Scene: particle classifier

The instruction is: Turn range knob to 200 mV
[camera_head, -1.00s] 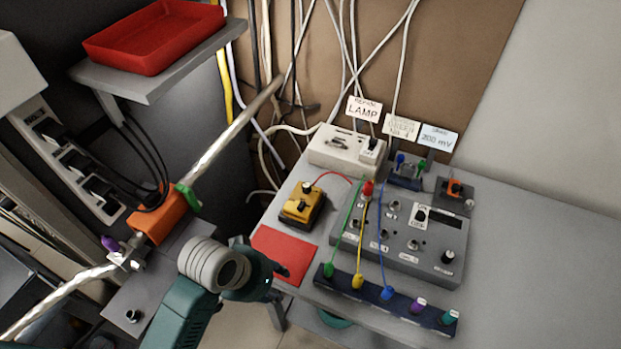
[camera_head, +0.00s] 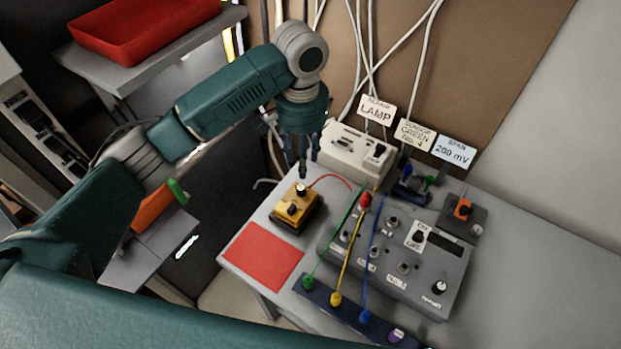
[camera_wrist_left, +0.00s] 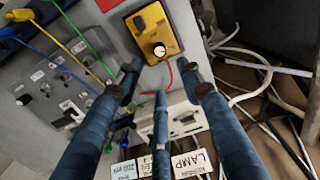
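Knob markings are too small to read, so I cannot tell which is the range knob. A sign (camera_head: 453,151) reads "SPAN 200 mV". My left gripper (camera_head: 302,160) points down above and behind the yellow box. In the left wrist view its three fingers (camera_wrist_left: 162,84) are spread and empty. My right gripper is not in view.
A white lamp box (camera_head: 355,155) stands close behind the gripper. A red cable (camera_head: 332,180) leaves the yellow box. Green, yellow and blue cables cross the panel to a dark socket strip (camera_head: 350,312). A red mat (camera_head: 261,257) lies in front. Free table shows at right.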

